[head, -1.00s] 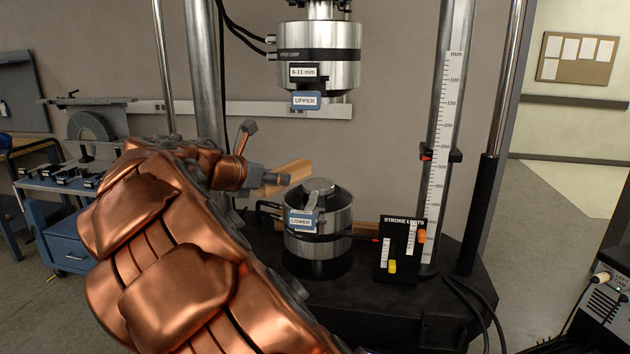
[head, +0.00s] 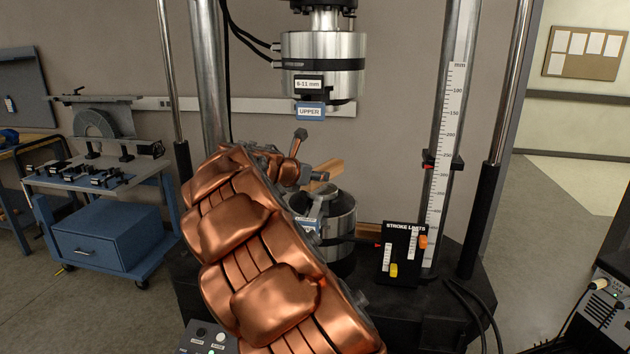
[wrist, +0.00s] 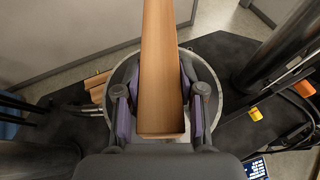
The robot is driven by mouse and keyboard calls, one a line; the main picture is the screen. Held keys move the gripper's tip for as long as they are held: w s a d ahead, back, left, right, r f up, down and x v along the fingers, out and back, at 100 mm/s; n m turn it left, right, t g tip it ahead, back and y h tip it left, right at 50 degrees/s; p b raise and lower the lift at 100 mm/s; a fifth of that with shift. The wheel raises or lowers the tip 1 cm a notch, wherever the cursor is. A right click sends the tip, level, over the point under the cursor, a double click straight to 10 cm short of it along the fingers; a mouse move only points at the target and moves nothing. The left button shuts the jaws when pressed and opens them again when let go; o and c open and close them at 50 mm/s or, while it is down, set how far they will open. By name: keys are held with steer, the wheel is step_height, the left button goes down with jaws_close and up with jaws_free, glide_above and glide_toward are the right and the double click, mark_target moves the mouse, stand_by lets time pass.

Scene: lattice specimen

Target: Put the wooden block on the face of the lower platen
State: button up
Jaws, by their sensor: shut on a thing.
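The wooden block (wrist: 160,85) is a long light-brown bar. In the wrist view my gripper (wrist: 161,105) is shut on it, one finger on each side. The lower platen (wrist: 215,75) shows behind the block as a round metal disc, partly covered by block and fingers. In the head view the block (head: 326,173) sticks out beyond my gripper (head: 318,181), just above the lower platen (head: 330,206). My arm hides part of the lower cylinder and its label. I cannot tell whether the block touches the platen face.
The upper grip (head: 323,65) hangs above with clear space below it. The stroke limits panel (head: 403,252) and a scaled column (head: 447,150) stand to the right. More wood pieces (wrist: 97,85) lie left of the platen. A blue cart (head: 100,235) stands at the left.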

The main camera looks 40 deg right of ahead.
steer(key=shift+f, duration=1.1)
steer(key=shift+f, duration=0.1)
steer(key=o, duration=1.2)
steer(key=b+v, duration=0.3)
steer(key=v, duration=0.9)
steer(key=shift+a, duration=0.15)
